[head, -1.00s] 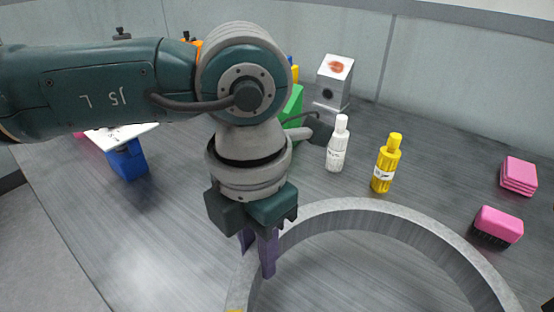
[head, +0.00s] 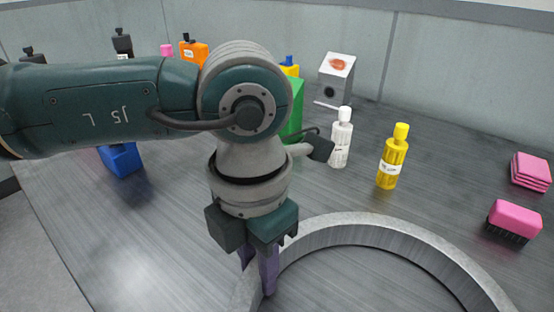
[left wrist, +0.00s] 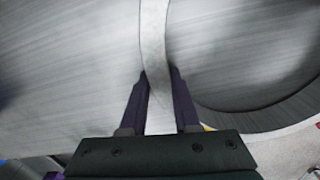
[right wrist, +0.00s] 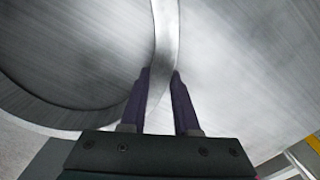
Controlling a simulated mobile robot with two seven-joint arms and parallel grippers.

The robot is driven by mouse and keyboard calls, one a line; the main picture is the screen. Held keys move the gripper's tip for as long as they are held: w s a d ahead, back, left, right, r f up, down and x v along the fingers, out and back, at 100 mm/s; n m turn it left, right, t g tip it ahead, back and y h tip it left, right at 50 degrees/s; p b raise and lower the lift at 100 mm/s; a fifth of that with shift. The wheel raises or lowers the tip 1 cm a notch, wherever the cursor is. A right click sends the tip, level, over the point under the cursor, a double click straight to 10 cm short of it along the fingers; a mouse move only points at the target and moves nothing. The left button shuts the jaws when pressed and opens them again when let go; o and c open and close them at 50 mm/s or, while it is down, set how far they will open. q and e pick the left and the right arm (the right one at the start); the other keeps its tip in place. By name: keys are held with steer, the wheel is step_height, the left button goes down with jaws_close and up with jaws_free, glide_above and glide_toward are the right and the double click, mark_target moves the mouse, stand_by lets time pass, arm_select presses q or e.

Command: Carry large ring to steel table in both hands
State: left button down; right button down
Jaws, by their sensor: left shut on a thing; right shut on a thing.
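The large ring (head: 400,241) is a wide grey metal hoop at the bottom of the head view, its near part cut off by the frame. My left gripper (head: 259,275) is shut on the ring's left wall. In the left wrist view the ring's wall (left wrist: 154,45) runs between the two purple fingers (left wrist: 158,88). In the right wrist view my right gripper (right wrist: 160,85) is shut on the ring's wall (right wrist: 165,35). The right gripper is outside the head view. The ring is over the brushed steel table (head: 170,225); I cannot tell whether it touches.
A white bottle (head: 341,140) and a yellow bottle (head: 392,160) stand behind the ring. Pink sponges (head: 531,170) and a pink brush (head: 514,219) lie at the right. A grey box (head: 335,80) and green object (head: 293,112) stand farther back. A blue container (head: 121,159) is at the left.

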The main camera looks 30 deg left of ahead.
arm_select(q)
steer(key=c, duration=1)
jaws_free()
steer(key=shift+a+f, duration=0.15)
steer(key=shift+a, duration=0.2)
arm_select(e)
steer(key=c, duration=1)
jaws_free()
steer(key=shift+d+f, duration=0.2)
steer(key=shift+d, duration=0.15)
steer(key=shift+c, duration=0.2)
arm_select(q)
steer(key=o, duration=0.4)
steer(key=shift+d, duration=0.25)
steer(key=shift+c, duration=0.2)
arm_select(e)
steer(key=o, duration=0.4)
steer(key=shift+a, duration=0.25)
steer(key=shift+r, duration=0.25)
arm_select(q)
step_height(320, 180, up, 12)
arm_select(e)
step_height(320, 180, up, 12)
